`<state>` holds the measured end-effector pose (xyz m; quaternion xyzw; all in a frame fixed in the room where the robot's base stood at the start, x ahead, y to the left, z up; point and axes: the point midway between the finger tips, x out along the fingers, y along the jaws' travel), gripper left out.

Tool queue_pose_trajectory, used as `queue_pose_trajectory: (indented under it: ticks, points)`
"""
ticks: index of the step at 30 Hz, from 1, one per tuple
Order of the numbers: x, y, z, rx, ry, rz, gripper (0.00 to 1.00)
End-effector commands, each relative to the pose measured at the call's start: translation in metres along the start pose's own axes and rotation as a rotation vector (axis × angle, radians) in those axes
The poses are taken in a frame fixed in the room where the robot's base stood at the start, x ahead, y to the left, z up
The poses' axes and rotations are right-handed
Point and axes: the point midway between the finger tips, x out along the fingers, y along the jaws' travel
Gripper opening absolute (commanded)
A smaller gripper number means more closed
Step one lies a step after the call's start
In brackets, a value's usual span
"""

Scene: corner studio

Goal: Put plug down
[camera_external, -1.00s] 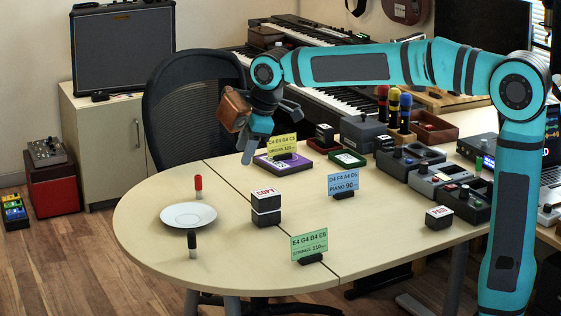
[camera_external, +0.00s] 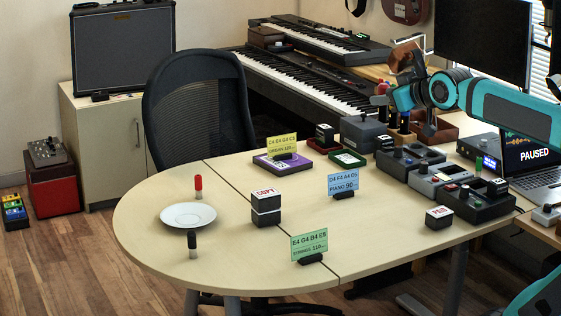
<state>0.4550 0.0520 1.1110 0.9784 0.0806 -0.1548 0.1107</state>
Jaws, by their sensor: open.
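A red-topped plug (camera_external: 198,187) stands upright on the pale table behind the white plate (camera_external: 188,216). A black plug (camera_external: 192,241) stands upright in front of the plate. My gripper (camera_external: 397,107) is open, at the back right of the table, in front of the coloured upright plugs near the grey box (camera_external: 363,134).
Cue cards (camera_external: 309,245) and a stacked COPY block (camera_external: 266,207) stand on the table. Control boxes (camera_external: 438,181) and a laptop (camera_external: 532,165) showing PAUSED line the right side. Keyboards (camera_external: 310,85) are behind. The table's left half around the plate is mostly clear.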

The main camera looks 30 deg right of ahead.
Motion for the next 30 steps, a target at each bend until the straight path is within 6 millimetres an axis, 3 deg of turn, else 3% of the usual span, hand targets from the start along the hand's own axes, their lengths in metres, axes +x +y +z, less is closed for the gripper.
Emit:
queue_pose_trajectory:
  ticks: [1,6,12,30]
  points:
    - [-0.016,0.008,0.004,0.035,0.039,0.030,0.40]
    - [-0.057,0.026,0.017,0.144,0.160,0.106,0.40]
    - [-0.083,0.034,0.027,0.214,0.247,0.150,0.40]
    - [-0.088,0.036,0.028,0.228,0.264,0.157,0.40]
